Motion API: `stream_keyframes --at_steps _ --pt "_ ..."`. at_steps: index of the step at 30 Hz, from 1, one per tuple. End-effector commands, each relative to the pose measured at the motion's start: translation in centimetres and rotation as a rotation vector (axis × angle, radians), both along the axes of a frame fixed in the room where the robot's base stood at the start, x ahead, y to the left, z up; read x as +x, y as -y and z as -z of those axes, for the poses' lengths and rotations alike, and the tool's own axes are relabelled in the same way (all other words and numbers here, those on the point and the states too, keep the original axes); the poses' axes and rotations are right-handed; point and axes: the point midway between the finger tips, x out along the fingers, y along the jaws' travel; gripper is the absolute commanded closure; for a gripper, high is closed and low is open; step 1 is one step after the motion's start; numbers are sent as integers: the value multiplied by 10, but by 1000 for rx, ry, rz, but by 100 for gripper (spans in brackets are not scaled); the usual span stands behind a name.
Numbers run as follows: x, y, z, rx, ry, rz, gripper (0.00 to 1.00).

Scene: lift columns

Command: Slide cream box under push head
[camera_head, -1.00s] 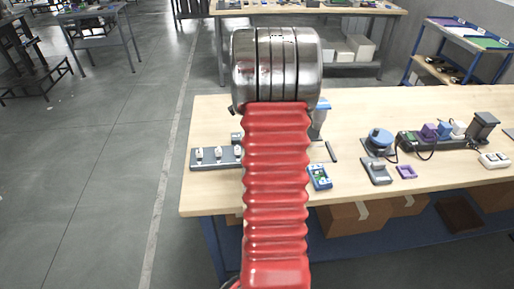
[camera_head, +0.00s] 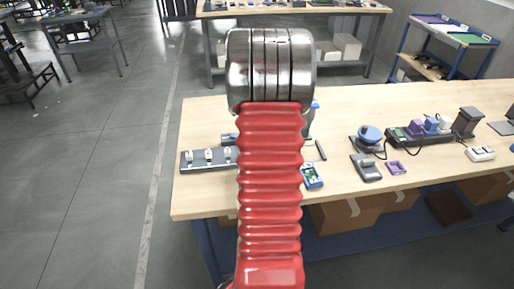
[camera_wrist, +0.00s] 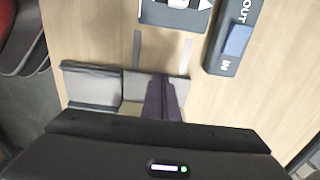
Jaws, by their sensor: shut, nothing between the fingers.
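My gripper (camera_wrist: 163,98) shows in the wrist view as dark, closed fingers with nothing between them. The fingers point down toward the wooden table, over a grey block. A small cream surface (camera_wrist: 131,109) shows just left of the fingers and may be the cream box; my dark gripper body hides its lower part. A wider grey block (camera_wrist: 92,84) lies left of it. I cannot tell which part is the push head, or whether my fingers touch anything. In the head view my red arm hides the gripper and the work spot.
A grey unit with a blue rocker (camera_wrist: 236,40), marked OUT and IN, lies at upper right in the wrist view. A blue-grey unit (camera_wrist: 175,14) is at the top. In the head view a grey strip (camera_head: 208,159) and a charger-like blue device (camera_head: 369,136) stand on the table (camera_head: 205,203).

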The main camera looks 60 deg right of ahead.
Motion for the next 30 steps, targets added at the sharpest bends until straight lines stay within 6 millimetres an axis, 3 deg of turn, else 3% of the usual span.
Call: stream_keyframes --at_steps 30 --pt "-28 24 0 1 -1 1 100"
